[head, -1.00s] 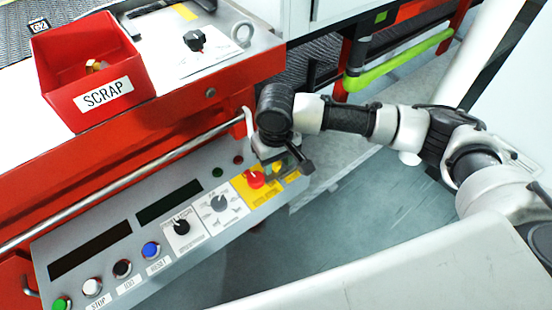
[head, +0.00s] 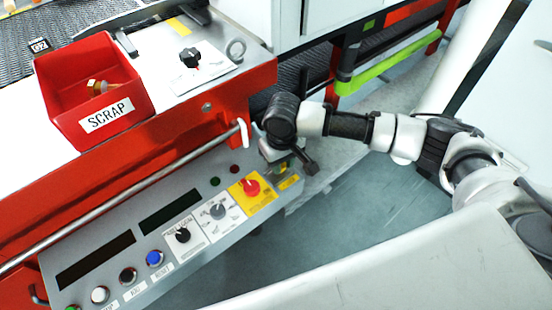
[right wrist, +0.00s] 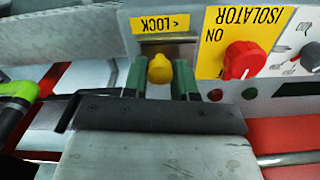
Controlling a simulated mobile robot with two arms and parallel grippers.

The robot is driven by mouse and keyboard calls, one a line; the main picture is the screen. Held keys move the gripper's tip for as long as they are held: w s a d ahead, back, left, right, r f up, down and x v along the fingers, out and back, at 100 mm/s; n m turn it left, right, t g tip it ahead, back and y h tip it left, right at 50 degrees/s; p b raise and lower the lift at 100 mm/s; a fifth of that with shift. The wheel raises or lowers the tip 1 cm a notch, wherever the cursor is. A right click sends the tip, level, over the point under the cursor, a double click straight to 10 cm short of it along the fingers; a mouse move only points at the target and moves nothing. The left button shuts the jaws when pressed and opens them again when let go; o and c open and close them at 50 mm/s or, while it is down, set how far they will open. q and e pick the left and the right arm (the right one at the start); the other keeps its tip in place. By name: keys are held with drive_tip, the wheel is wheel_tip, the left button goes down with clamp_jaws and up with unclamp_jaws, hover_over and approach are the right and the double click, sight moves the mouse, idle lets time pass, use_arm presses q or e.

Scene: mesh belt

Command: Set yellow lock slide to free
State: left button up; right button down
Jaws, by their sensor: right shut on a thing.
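The yellow lock slide (right wrist: 159,68) is a small rounded knob in a slot below the yellow LOCK label (right wrist: 160,23) in the right wrist view. My right gripper (right wrist: 159,80) is shut on it, with one dark green finger on each side. In the head view my right gripper (head: 282,166) is at the far right end of the grey control panel (head: 205,262), and a little yellow shows by its fingers. The gripper hides most of the slot there. My left gripper is not in view.
The red ISOLATOR knob (head: 250,187) on its yellow plate is close beside my right gripper. A grey selector (head: 217,211) and black selector (head: 182,235) sit further left. A metal rail (head: 120,198) runs behind the panel. A red SCRAP bin (head: 72,95) stands above.

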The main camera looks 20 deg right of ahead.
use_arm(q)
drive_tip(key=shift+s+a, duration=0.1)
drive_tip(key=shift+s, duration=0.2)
use_arm(e)
drive_tip(key=shift+w+d, duration=0.15)
drive_tip(key=shift+d, duration=0.05)
drive_tip(key=c, duration=0.9)
unclamp_jaws()
drive_tip(key=shift+d, duration=0.1)
drive_tip(key=shift+r, duration=0.3)
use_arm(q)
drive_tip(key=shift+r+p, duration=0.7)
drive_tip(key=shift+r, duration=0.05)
use_arm(e)
wheel_tip(320, 180, up, 10)
drive_tip(key=shift+r, duration=0.1)
